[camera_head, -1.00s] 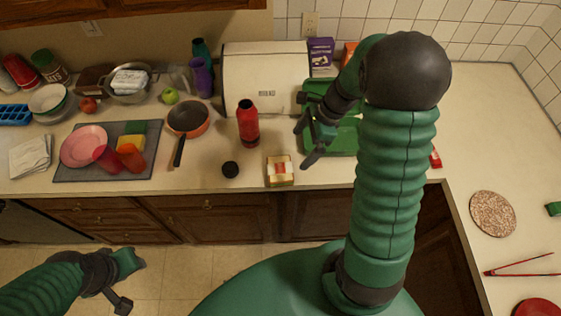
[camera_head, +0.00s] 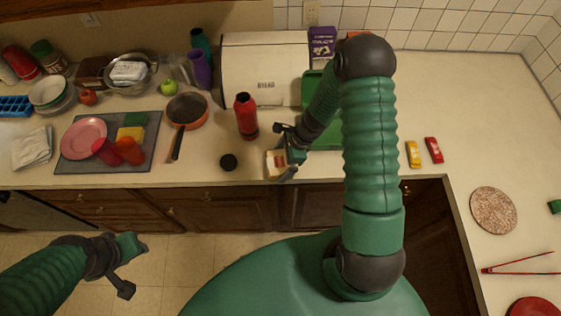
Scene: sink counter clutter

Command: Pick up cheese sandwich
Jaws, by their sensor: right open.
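The cheese sandwich (camera_head: 273,164), a small pale box-like item with a red mark, sits near the counter's front edge. My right gripper (camera_head: 284,152) is open over its right side and hides part of it. I cannot tell whether the fingers touch it. My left gripper (camera_head: 130,267) is open and empty, low at the left in front of the cabinets, far from the sandwich.
A red bottle (camera_head: 246,117) stands just behind the sandwich. A black lid (camera_head: 228,162) lies to its left and a pan (camera_head: 187,111) farther left. A green tray (camera_head: 325,140) lies behind my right arm. The bread box (camera_head: 262,75) stands at the back.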

